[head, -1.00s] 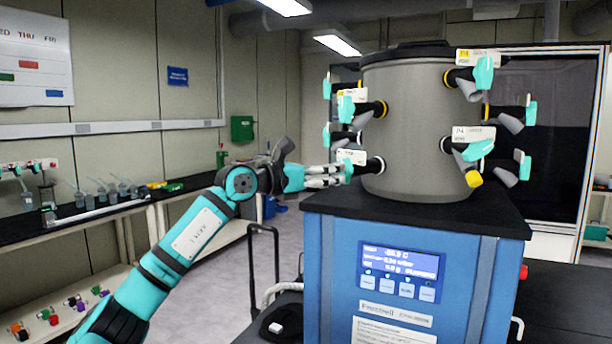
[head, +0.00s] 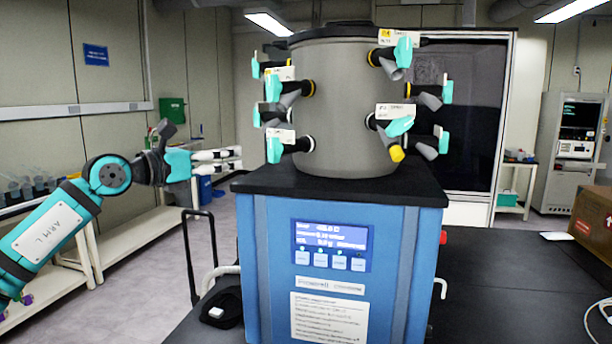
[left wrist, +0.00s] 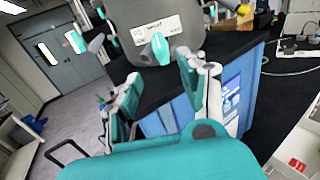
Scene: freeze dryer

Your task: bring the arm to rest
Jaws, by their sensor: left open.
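My left gripper (head: 238,160) is at the left of the freeze dryer in the head view, fingers pointing right and apart from the drum. Its open, empty fingers also show in the left wrist view (left wrist: 160,95). The freeze dryer has a blue body (head: 270,270) with a lit display (head: 331,236) and a grey drum (head: 345,110) on its black top. Several black ports with teal valve handles ring the drum. A teal handle (head: 275,150) with a white tag is the port nearest my gripper. My right gripper is not in view.
A black bench (head: 500,290) holds the dryer, with a cardboard box (head: 594,225) at the right. A black cart handle (head: 200,250) stands below my left arm. A side bench with glassware lies at the far left. Open floor shows between it and the dryer.

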